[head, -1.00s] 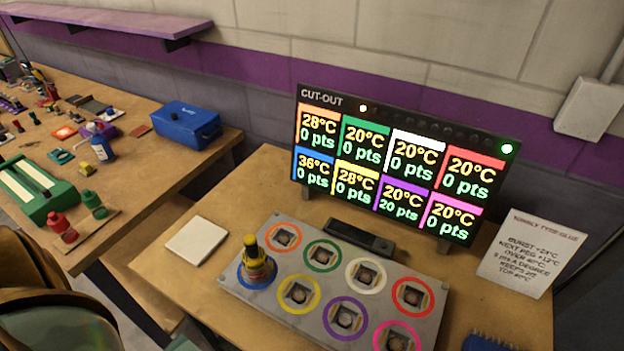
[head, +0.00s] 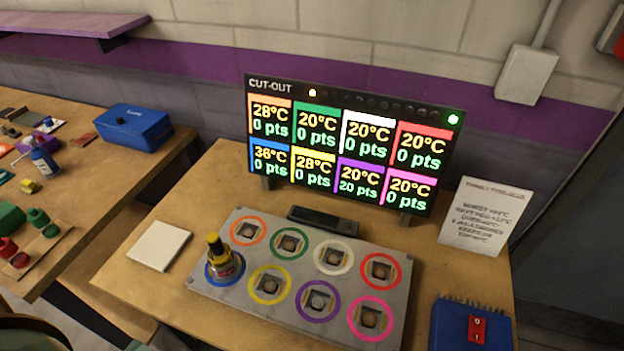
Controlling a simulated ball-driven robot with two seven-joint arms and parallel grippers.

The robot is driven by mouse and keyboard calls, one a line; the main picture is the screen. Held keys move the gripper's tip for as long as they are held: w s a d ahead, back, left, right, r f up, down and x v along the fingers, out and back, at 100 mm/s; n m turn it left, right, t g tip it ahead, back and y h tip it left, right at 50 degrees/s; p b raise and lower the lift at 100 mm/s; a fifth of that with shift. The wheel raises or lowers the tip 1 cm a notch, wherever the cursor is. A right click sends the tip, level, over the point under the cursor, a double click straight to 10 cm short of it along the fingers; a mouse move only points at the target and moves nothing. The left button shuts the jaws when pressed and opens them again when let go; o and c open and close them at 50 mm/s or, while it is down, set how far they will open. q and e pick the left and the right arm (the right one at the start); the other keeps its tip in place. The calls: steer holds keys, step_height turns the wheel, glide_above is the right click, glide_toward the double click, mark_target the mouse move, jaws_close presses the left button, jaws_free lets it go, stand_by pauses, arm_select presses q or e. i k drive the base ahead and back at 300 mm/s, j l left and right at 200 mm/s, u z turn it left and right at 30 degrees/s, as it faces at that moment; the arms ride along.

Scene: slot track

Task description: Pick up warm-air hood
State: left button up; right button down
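A small upright piece with a yellow top and a dark, partly see-through body (head: 225,265) stands on the blue-ringed place at the left end of the grey slotted plate (head: 215,290). It is the only piece standing on the plate and looks like the warm-air hood, though no label on it can be read. The other ringed places, orange, green, white, red, yellow, purple and pink, hold no such piece. Neither of my grippers is in view.
A screen (head: 345,145) headed CUT-OUT stands behind the plate; its blue tile reads 36°C. A blue box with a red switch (head: 477,328) sits at the right front. A white pad (head: 160,246) lies left. A cluttered second bench (head: 100,210) stands further left.

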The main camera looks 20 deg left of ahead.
mark_target(225, 265)
steer(key=u, duration=1.45)
